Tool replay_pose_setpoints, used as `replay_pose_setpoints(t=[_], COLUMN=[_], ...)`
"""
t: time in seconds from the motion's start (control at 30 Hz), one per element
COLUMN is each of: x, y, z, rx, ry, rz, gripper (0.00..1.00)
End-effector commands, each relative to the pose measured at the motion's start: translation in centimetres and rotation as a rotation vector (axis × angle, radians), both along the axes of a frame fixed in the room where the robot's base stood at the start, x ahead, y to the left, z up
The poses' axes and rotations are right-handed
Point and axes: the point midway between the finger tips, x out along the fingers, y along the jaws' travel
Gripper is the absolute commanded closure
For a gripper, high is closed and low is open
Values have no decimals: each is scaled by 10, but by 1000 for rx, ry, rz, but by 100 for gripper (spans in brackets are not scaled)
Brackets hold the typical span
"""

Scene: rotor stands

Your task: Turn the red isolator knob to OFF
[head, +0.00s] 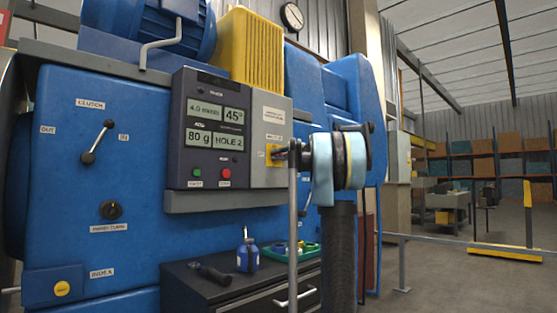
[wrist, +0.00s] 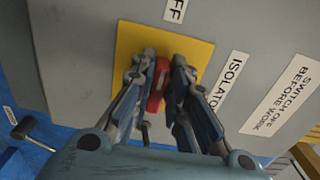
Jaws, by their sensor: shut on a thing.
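The red isolator knob (wrist: 158,86) sits on a yellow plate (wrist: 193,47) in the wrist view, with an "OFF" label partly cut off at the top edge and an "ISOLATOR" label to the right. My gripper (wrist: 160,82) is shut on the knob, one finger on each side of it. The knob's red bar lies roughly along the line toward the OFF label, slightly tilted. In the head view my gripper (head: 281,153) reaches the yellow plate (head: 269,156) on the grey isolator box (head: 272,112); the knob is hidden there behind the fingers.
Left of the isolator box is a dark display panel (head: 212,125) with green and red buttons. A clutch lever (head: 98,142) is on the blue machine (head: 65,193). Below stands a dark cabinet (head: 225,296) with a blue bottle (head: 247,256) and a green tray (head: 275,252).

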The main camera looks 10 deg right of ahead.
Motion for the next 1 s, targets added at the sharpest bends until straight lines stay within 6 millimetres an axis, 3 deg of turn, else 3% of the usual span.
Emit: replay_pose_setpoints(t=[0.27, 0.3, 0.37, 0.77, 1.0], x=[-1, -1, -1, -3, -28], y=[0, 0, 0, -2, -22], z=[-3, -4, -3, -1, -2], rx=[-8, -8, -8, -3, -3], ry=[2, 2, 2, 0, 0], rz=[2, 2, 2, 0, -3], gripper=[100, 78, 65, 65, 65])
